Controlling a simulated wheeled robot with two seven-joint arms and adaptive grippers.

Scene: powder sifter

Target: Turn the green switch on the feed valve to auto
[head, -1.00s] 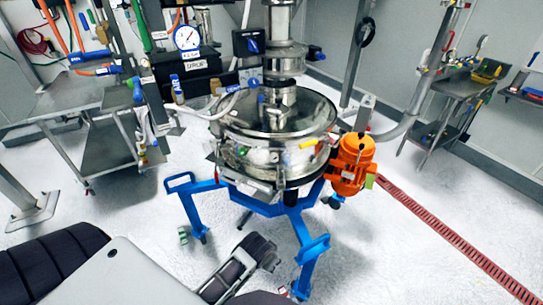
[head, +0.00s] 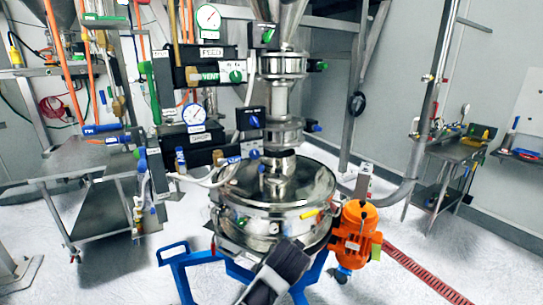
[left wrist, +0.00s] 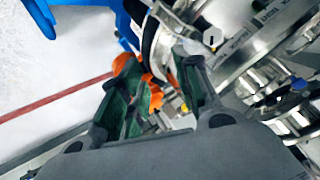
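A second black box with a small green knob (head: 267,36) sits by the upper hopper. I cannot tell which green knob belongs to the feed valve, nor read its setting. My left gripper (left wrist: 155,68) is open and empty in the left wrist view, its fingers apart. A dark part of my arm shows low in the head view. My right gripper is out of view.
The round steel sifter (head: 270,195) stands on a blue frame (head: 175,258), with an orange motor (head: 355,232) at its right. A blue-knobbed black box (head: 251,121) is below the green knobs. A steel table (head: 75,160) is left; a steel cart (head: 455,150) is right.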

